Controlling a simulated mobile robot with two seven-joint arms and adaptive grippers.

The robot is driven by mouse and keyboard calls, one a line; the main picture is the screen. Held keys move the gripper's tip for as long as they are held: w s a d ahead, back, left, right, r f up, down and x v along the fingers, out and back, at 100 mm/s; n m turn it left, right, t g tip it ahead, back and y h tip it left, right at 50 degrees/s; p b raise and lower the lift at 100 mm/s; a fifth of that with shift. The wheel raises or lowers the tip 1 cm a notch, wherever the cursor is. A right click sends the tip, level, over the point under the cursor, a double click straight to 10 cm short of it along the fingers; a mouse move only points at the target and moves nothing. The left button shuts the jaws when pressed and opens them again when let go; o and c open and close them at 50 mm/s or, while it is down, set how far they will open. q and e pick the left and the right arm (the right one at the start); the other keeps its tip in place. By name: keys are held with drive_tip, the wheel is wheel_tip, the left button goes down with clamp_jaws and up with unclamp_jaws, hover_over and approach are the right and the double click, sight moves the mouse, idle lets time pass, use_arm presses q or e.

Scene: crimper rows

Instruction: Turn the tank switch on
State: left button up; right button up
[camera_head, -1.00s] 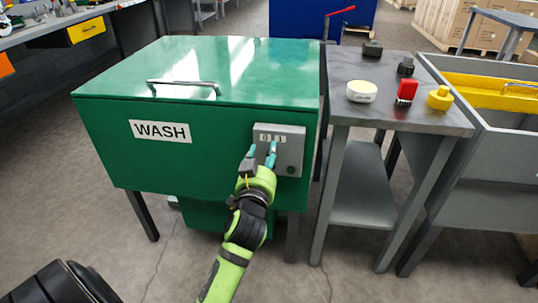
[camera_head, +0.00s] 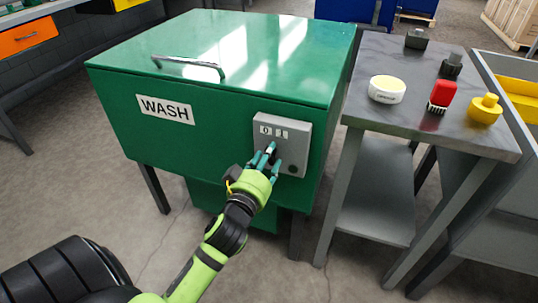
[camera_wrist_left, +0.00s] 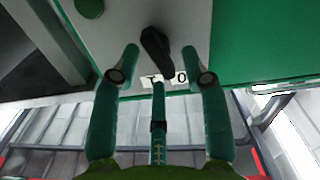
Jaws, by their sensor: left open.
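The green tank (camera_head: 215,165) with a WASH label stands in the middle of the head view. A grey switch panel (camera_head: 298,135) with 0 and 1 marks is on its front at the right. My left gripper (camera_head: 268,157) is in front of the panel, open. In the left wrist view, a black switch knob (camera_wrist_left: 156,48) lies between the spread fingertips of my left gripper (camera_wrist_left: 160,54). The knob's lower end points between the two marks, nearer the 0. I cannot tell whether any finger touches it. My right gripper is not in view.
A round green button (camera_wrist_left: 90,8) is on the panel near the knob. A lid handle (camera_head: 188,66) sticks out at the tank's front edge. A grey side table (camera_head: 400,125) to the right holds a white round item (camera_head: 387,90), a red brush (camera_head: 442,95) and a yellow knob-shaped item (camera_head: 485,108).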

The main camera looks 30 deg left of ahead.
use_arm(q)
drive_tip(key=shift+w+a, duration=0.15)
drive_tip(key=shift+w, duration=0.5)
clamp_jaws()
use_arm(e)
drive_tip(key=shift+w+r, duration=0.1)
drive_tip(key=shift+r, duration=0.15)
use_arm(q)
drive_tip(key=shift+w+d+f+m+p, duration=0.1)
drive_tip(key=shift+d+m+p, duration=0.1)
drive_tip(key=shift+m+p, duration=1.75)
drive_tip(key=shift+d+f+m+p, duration=0.15)
drive_tip(key=shift+m+p, duration=0.9)
drive_tip(key=shift+m, duration=1.7)
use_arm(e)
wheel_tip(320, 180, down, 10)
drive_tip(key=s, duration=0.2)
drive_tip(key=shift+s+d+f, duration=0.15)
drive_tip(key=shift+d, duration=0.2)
use_arm(q)
drive_tip(key=shift+r, duration=0.1)
